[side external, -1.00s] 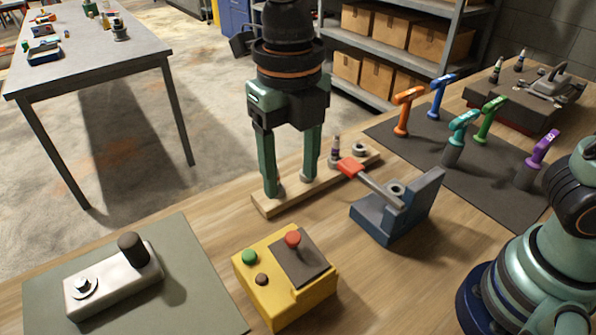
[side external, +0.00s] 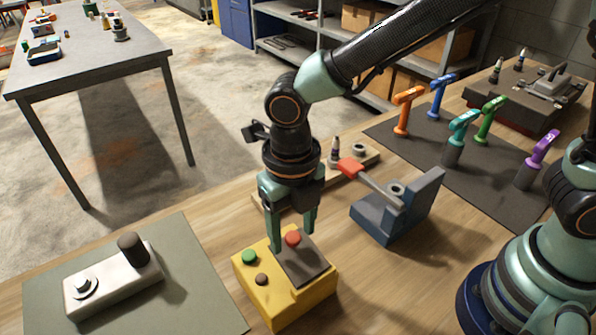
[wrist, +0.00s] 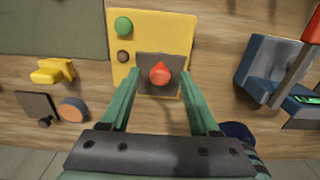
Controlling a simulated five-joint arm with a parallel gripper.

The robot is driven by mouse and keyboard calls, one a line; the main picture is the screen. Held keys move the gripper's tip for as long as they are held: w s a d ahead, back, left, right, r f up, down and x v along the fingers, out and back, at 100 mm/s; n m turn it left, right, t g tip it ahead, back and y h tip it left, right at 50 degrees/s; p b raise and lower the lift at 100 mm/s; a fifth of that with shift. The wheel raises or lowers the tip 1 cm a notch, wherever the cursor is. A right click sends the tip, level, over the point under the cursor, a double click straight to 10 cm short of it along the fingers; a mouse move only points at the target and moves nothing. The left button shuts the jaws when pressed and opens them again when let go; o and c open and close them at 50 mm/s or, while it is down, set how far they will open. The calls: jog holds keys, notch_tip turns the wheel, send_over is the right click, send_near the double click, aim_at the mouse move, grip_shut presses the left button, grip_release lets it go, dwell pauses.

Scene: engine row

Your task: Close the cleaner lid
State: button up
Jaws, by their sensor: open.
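The yellow box (side external: 268,303) has a dark grey plate (side external: 307,266) with a red knob (side external: 293,237), plus a green button and a brown button. It also shows in the wrist view (wrist: 180,28). My gripper (side external: 293,245) is open above the plate. In the wrist view its fingertips (wrist: 160,76) lie on either side of the red knob (wrist: 160,73), with gaps; contact cannot be told. No part is clearly marked as the cleaner lid, and I cannot tell whether this plate is it.
A blue block with a red-handled lever (side external: 380,188) stands to the right. A white metal part (side external: 113,283) lies on a green mat at left. Several coloured drivers stand behind. The wrist view also shows a yellow piece (wrist: 52,71) and an orange-faced disc (wrist: 72,109).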

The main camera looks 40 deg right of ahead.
grip_shut()
dwell(1.4)
